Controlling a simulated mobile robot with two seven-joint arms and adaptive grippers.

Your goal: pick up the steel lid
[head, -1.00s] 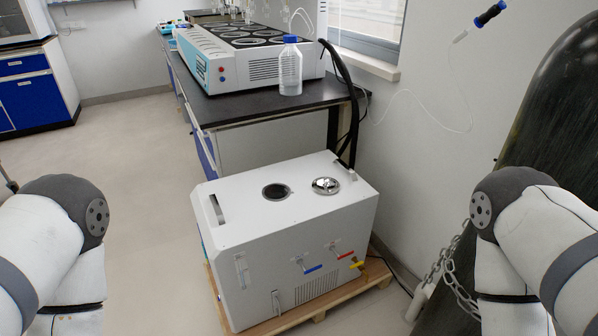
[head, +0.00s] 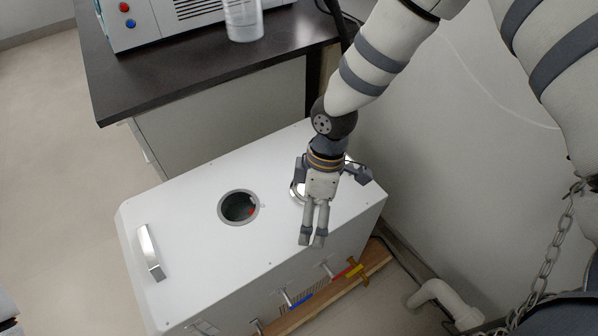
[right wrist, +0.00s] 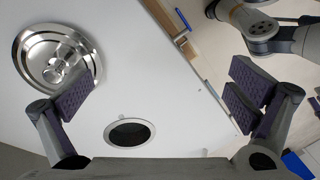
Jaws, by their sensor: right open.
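The steel lid (head: 295,192) lies on the white top of the chiller box, mostly hidden behind my right gripper in the head view. In the right wrist view it is a round, shiny disc with a central knob (right wrist: 50,52) at upper left. My right gripper (head: 312,240) is above the box top, over its front right part. Its fingers are spread apart with nothing between them in the right wrist view (right wrist: 165,98). The lid is beside the left-hand finger in that view, partly covered by its pad, not between the pads.
A dark bench (head: 180,75) with a bottle (head: 243,20) stands behind. A chain (head: 548,250) hangs at right.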

